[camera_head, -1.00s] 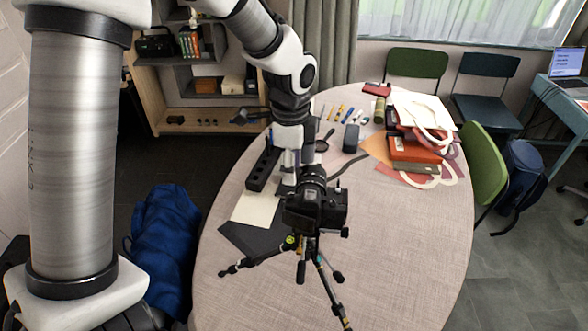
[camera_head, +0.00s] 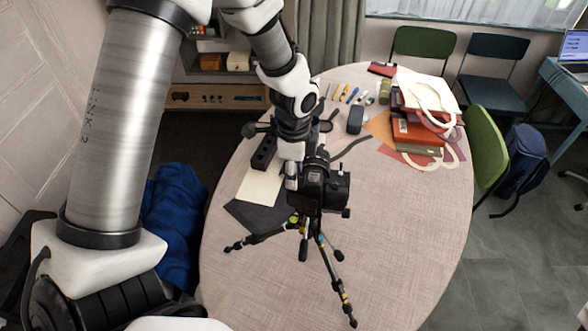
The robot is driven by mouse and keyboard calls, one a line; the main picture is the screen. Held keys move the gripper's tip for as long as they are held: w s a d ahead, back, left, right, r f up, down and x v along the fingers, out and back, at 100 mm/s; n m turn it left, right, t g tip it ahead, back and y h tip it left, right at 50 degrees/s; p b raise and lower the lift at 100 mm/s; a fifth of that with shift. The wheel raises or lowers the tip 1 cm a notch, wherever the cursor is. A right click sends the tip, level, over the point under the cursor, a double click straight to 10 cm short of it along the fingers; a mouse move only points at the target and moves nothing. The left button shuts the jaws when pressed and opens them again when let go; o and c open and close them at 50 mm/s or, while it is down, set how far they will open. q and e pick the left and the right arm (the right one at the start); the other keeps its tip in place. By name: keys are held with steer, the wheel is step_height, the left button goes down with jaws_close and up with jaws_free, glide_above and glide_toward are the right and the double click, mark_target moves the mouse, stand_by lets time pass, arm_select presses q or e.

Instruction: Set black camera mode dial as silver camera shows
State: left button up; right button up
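The black camera (camera_head: 322,188) sits on a small black tripod (camera_head: 318,238) on the oval table. Its strap trails to the right behind it. My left arm comes down from the upper left, and my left gripper (camera_head: 291,182) is at the left side of the black camera, close to its top. The fingertips are small and partly hidden, so I cannot tell whether they are apart or touching the camera. The mode dial is too small to make out. I cannot pick out a silver camera. My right gripper is not in view.
The table (camera_head: 400,240) is clear to the right and front. Behind the camera lie a black block (camera_head: 264,152), a dark case (camera_head: 355,120), pens and a stack of red boxes (camera_head: 415,132) with a cream bag. Chairs stand beyond the table. A blue bag (camera_head: 172,215) is on the floor at left.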

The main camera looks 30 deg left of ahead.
arm_select(q)
steer(key=c, duration=0.5)
jaws_close()
steer(key=n, duration=0.4)
steer(key=shift+f, duration=0.1)
steer(key=o, duration=0.6)
jaws_free()
steer(key=shift+o, duration=0.8)
steer(key=shift+w+d, duration=0.1)
steer(key=shift+w, duration=0.1)
